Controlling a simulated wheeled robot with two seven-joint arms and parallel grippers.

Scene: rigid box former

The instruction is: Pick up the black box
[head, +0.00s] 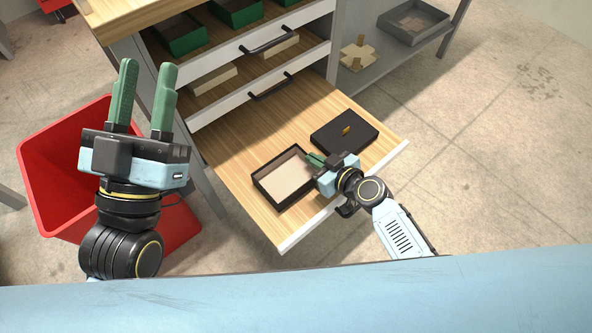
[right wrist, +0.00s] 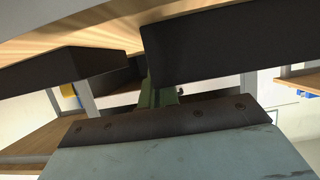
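The black box (head: 263,188) is open, with a beige inside, and sits on the pulled-out wooden drawer. A black lid-like piece (head: 344,146) with a small yellow handle lies to its right. My right gripper (head: 315,161) is low at the box's right side, with its green fingertips at the box's upper right corner. In the right wrist view the fingers (right wrist: 163,96) reach between two dark bodies, close against the right one; the tips are partly hidden and their opening is unclear. My left gripper (head: 142,90) is raised at the left, open and empty, away from the box.
The drawer (head: 238,165) has a white front edge close to my right arm. Upper drawers (head: 250,55) hold green boxes and pale blocks. A red bin (head: 62,150) stands at the left, behind my left arm. A grey shelf (head: 395,52) with a tray (head: 413,20) is at the upper right.

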